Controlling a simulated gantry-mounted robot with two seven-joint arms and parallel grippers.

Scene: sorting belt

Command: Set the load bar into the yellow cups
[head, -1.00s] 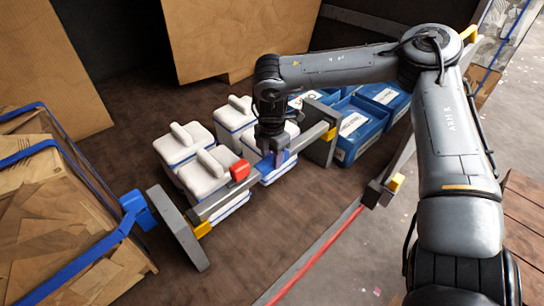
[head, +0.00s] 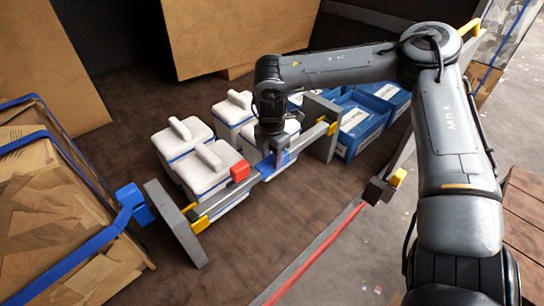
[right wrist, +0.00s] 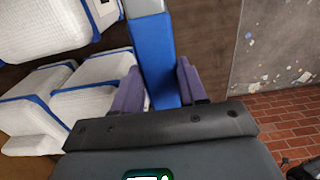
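The load bar (head: 222,201) is a grey bar with a blue middle (head: 268,168) and a red block (head: 240,172) on it. It runs slantwise between two grey end plates. My right gripper (head: 274,158) is over the blue middle; in the right wrist view its two fingers (right wrist: 158,88) lie close on both sides of the blue part. The near yellow cup (head: 199,224) shows on both sides of the bar's near end. The far yellow cup (head: 332,128) is at the bar's far end. Whether the bar touches the cup bottoms cannot be told. My left gripper is not in view.
White padded containers (head: 184,140) with blue bands stand close behind and under the bar. Blue bins (head: 357,130) stand beyond the far plate (head: 322,112). A blue-strapped cardboard load (head: 60,215) is at left. Brown floor in front of the bar is clear.

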